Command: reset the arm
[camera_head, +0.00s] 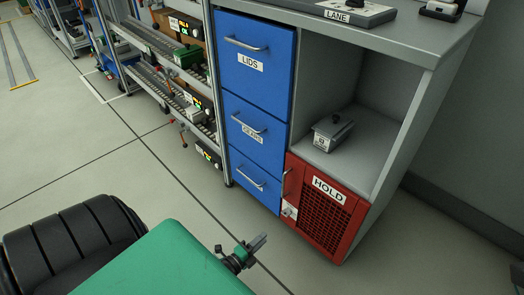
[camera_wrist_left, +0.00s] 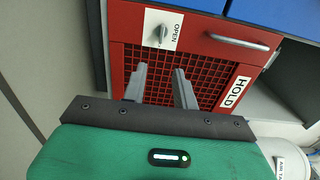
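My left gripper (camera_head: 260,242) is low in the head view, in front of the blue drawers and the red HOLD door (camera_head: 321,211). In the left wrist view, its two grey fingers (camera_wrist_left: 161,82) stand apart with nothing between them. Behind them is the red mesh door (camera_wrist_left: 210,65), which looks closed. The fingers appear apart from the door, though the exact gap is hard to judge. My right gripper is in neither view.
The blue drawers (camera_head: 254,124) are shut. A grey metal box (camera_head: 332,133) sits in the open cubby above the door. A knob (camera_wrist_left: 163,32) on a plate marked OPEN and a bar handle (camera_wrist_left: 238,41) stick out from the red front. Clear floor (camera_head: 100,165) lies left.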

